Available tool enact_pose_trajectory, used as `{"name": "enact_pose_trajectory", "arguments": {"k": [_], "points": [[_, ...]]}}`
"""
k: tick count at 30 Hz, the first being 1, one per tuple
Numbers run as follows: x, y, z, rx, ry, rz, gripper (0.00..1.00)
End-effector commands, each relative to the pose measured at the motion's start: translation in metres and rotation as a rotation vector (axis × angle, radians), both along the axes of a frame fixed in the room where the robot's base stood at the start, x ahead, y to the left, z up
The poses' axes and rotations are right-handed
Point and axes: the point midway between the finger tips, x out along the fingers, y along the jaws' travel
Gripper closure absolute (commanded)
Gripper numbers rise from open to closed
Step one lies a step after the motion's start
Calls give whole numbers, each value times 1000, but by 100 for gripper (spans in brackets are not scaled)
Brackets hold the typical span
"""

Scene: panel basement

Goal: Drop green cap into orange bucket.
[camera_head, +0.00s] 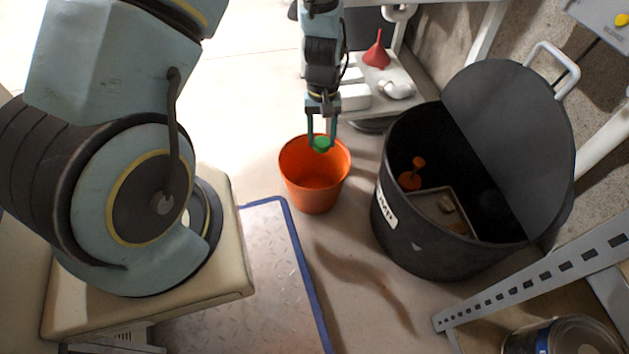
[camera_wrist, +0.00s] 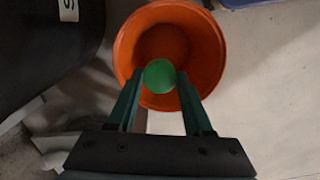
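The green cap (camera_head: 321,143) is held between the two fingertips of my gripper (camera_head: 322,138). In the wrist view, the round green cap (camera_wrist: 159,74) sits between the fingertips of my gripper (camera_wrist: 158,82), both fingers against its sides. The orange bucket (camera_head: 313,189) stands upright on the floor. My gripper points down with the cap over the bucket's opening, toward its far side in the head view. In the wrist view, the bucket (camera_wrist: 207,50) lies behind the cap, which overlaps its interior. The exact height above the rim is hard to tell.
A large black bin (camera_head: 407,237) with its lid (camera_head: 510,125) raised stands right of the bucket, holding an orange plunger-like item (camera_head: 411,176) and a tray. A shelf with a red funnel (camera_head: 377,52) stands behind. A blue-edged metal plate (camera_head: 255,270) lies in front.

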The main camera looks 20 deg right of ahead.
Motion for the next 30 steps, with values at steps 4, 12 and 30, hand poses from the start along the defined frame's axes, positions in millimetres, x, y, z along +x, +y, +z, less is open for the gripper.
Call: {"name": "enact_pose_trajectory", "arguments": {"k": [4, 12, 30], "points": [[0, 0, 0, 0, 0, 0, 32], [0, 0, 0, 0, 0, 0, 16], [9, -3, 78, -2, -3, 0, 16]]}}
